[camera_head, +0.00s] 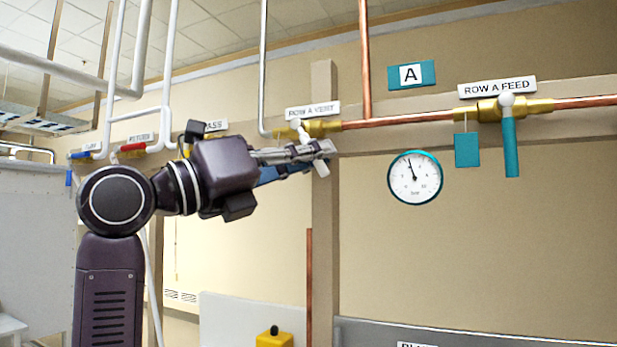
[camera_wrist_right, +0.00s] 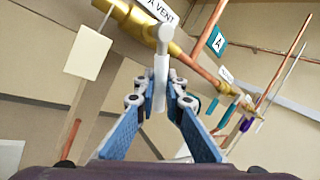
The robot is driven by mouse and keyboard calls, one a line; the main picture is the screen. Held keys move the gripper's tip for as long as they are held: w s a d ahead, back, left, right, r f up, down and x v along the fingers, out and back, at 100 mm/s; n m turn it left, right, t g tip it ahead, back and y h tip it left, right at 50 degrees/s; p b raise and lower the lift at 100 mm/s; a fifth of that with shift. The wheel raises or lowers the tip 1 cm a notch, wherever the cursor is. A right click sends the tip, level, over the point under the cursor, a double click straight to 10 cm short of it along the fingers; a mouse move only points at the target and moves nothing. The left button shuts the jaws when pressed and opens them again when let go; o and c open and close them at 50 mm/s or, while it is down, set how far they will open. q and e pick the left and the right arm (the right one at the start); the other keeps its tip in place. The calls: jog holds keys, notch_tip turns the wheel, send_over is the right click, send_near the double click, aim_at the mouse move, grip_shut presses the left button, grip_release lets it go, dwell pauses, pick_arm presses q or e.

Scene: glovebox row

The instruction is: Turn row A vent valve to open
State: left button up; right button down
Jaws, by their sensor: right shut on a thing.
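The row A vent valve is a brass body (camera_head: 320,128) on the wall pipe, under the "ROW A VENT" label (camera_head: 313,110). Its white lever (camera_head: 322,168) slants down and to the right from the pivot, across the pipe line. My right gripper (camera_head: 318,150) is shut on this lever. In the right wrist view, the brass body (camera_wrist_right: 135,25) is at the top and the white lever (camera_wrist_right: 161,75) passes between the blue-padded fingers (camera_wrist_right: 160,100). The gripper hides part of the lever in the head view. My left gripper is not in view.
To the right are a round gauge (camera_head: 414,177), a teal "A" sign (camera_head: 411,75) and the row A feed valve, its teal lever (camera_head: 510,147) pointing down. A teal tag (camera_head: 467,149) hangs beside it. A vertical copper pipe (camera_head: 364,60) rises nearby.

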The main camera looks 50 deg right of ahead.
jog(key=shift+s+r+n+t+h+b, duration=0.15)
jog(key=shift+n+t+h+b, duration=0.2)
jog(key=shift+n, duration=0.25)
jog(key=shift+r, duration=0.1)
jog(key=c, duration=2)
grip_release()
jog(key=v, duration=0.7)
jog(key=shift+a, duration=0.2)
